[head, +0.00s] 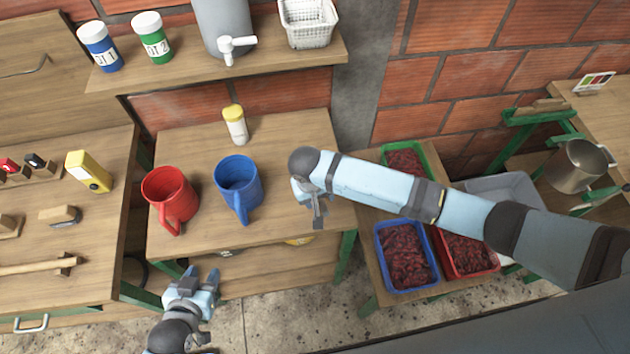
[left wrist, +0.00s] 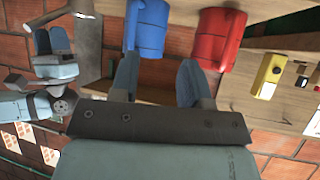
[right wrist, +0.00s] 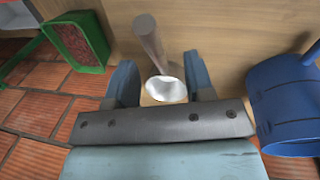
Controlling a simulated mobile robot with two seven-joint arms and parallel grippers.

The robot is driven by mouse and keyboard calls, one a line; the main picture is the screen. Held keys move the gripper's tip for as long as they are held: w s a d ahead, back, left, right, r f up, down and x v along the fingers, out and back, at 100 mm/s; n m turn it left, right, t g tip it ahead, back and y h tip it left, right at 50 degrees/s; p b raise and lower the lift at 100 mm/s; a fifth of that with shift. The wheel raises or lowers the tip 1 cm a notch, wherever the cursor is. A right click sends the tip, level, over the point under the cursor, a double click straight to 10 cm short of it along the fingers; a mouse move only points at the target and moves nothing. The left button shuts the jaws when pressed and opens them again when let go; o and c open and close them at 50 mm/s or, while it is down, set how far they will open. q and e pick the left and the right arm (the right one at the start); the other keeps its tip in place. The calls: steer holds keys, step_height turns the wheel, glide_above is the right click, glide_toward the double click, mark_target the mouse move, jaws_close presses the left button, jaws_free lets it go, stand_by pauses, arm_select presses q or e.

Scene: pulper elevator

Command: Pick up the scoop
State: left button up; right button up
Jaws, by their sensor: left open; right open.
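The scoop shows in the right wrist view, with a white bowl (right wrist: 165,90) and a grey-brown handle (right wrist: 149,40) pointing away from the wrist. It appears between the two blue fingers of my right gripper (right wrist: 160,72), which is open; I cannot tell how far below them it lies. In the head view my right gripper (head: 312,203) is over the right end of the middle table and the scoop is hidden there. My left gripper (head: 193,287) is open and empty in front of the table's front edge; the left wrist view also shows its fingers (left wrist: 157,78).
A blue mug (head: 238,185) and a red mug (head: 169,195) stand left of my right gripper. A yellow-capped bottle (head: 235,124) stands behind them. Green (head: 436,160), blue (head: 433,272) and red (head: 490,266) crates stand lower on the right. A shelf (head: 200,68) overhangs the back.

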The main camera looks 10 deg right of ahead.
mark_target(322, 202)
steer(key=shift+s+d+f+p, duration=0.1)
steer(key=shift+d+f+p, duration=0.15)
steer(key=shift+f, duration=0.7)
steer(key=shift+s+d+f+p, duration=0.1)
steer(key=shift+d+f, duration=0.2)
steer(key=shift+f, duration=0.65)
jaws_close()
steer(key=shift+r, duration=0.15)
